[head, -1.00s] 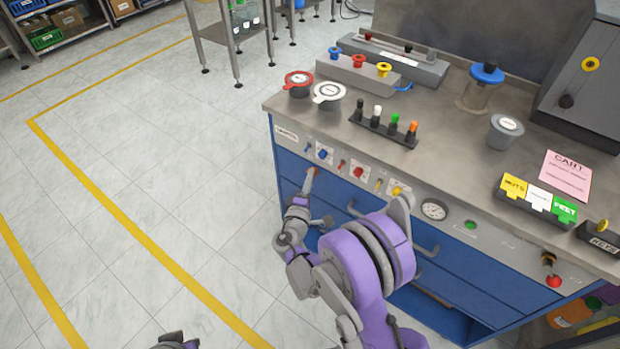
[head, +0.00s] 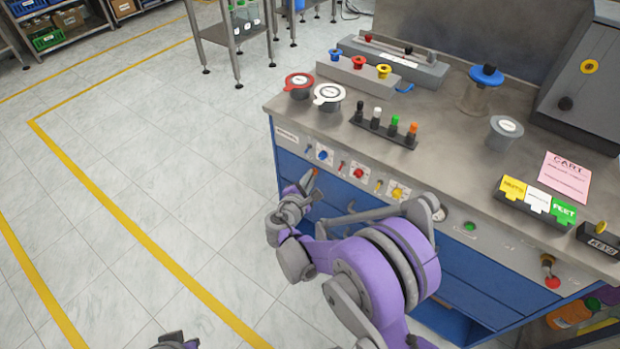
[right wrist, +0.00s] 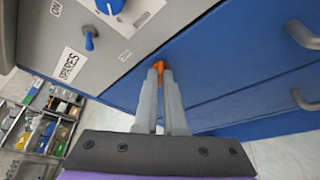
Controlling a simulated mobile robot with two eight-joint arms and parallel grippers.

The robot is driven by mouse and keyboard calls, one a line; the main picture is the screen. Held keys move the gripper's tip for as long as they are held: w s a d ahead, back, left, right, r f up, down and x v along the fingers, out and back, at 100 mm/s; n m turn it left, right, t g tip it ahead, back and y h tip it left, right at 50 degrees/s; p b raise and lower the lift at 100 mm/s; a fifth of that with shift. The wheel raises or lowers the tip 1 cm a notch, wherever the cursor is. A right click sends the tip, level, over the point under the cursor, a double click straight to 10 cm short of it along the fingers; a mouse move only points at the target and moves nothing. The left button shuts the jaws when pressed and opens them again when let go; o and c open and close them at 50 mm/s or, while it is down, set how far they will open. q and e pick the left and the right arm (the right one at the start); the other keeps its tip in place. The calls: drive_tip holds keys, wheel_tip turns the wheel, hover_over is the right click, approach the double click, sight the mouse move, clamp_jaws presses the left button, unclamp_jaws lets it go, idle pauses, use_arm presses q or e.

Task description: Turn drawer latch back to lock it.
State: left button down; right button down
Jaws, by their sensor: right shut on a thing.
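The drawer latch (head: 316,172) is a small orange piece on the blue front of the bench, just under the grey control panel. It also shows in the right wrist view (right wrist: 159,65), between the fingertips. My right gripper (head: 308,182) is shut on the latch; its two grey fingers (right wrist: 160,78) hide most of it. The latch's exact angle is hard to read. The blue drawer front (right wrist: 215,65) beside it sits flush as far as I see. Part of my left arm (head: 175,341) shows at the bottom edge; its fingers cannot be made out.
Above the latch, the panel carries a blue knob (head: 323,155), a red knob (head: 358,174) and a yellow knob (head: 397,193) with small toggles. Grey drawer handles (right wrist: 305,100) stick out nearby. Floor left of the bench is clear.

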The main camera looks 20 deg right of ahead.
drive_tip(key=shift+w+a+r+n+g+h+b, duration=0.15)
drive_tip(key=shift+n+g+h, duration=0.2)
drive_tip(key=shift+n+g, duration=0.55)
drive_tip(key=shift+f+n+g+h+b, duration=0.15)
drive_tip(key=shift+n+g+h, duration=0.25)
drive_tip(key=shift+n, duration=0.95)
drive_tip(key=shift+w+a+r+n+g+h+b, duration=0.15)
drive_tip(key=shift+n+g+h, duration=0.35)
drive_tip(key=shift+n, duration=0.65)
drive_tip(key=shift+d, duration=0.1)
drive_tip(key=c, duration=1)
unclamp_jaws()
drive_tip(key=shift+y, duration=0.25)
drive_tip(key=shift+s, duration=0.1)
drive_tip(key=p+v, duration=0.1)
drive_tip(key=v, duration=0.9)
drive_tip(key=shift+a+r, duration=0.25)
drive_tip(key=shift+a, duration=0.15)
